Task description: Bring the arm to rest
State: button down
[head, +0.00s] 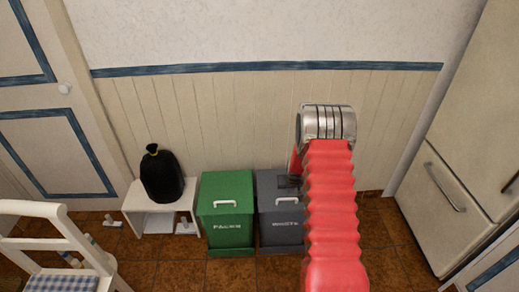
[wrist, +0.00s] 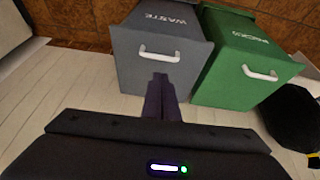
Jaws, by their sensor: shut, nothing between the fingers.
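My arm rises in the head view as a red ribbed sleeve with a silver joint at its top, in front of the bins and wall. My gripper (wrist: 160,82) shows in the wrist view, its two dark fingers together and empty. In the head view the arm hides most of the gripper, and a small dark part shows over the lid of the grey bin (head: 281,222).
A green bin (head: 227,222) stands left of the grey one. A black bag (head: 161,177) sits on a small white stand (head: 135,205). A white chair (head: 60,235) is at the lower left, a cream fridge (head: 465,150) at the right. Brown tile floor shows between.

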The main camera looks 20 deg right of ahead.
jog(key=s+a+g+y, duration=0.25)
jog(key=s+a, duration=0.35)
jog(key=s, duration=0.3)
jog(key=s+a+r+n+t, duration=0.1)
jog(key=s+a+r, duration=0.6)
jog(key=r, duration=0.7)
jog(key=s+a+r+n+t, duration=0.1)
jog(key=s+a+r, duration=0.7)
jog(key=r, duration=0.6)
jog(key=s+a+r+n+t, duration=0.1)
jog(key=s+a+r, duration=0.7)
jog(key=r, duration=0.6)
jog(key=shift+s+r+n, duration=0.4)
jog(key=shift+s, duration=0.35)
jog(key=shift+d+t+h, duration=0.1)
jog(key=shift+t+h, duration=0.15)
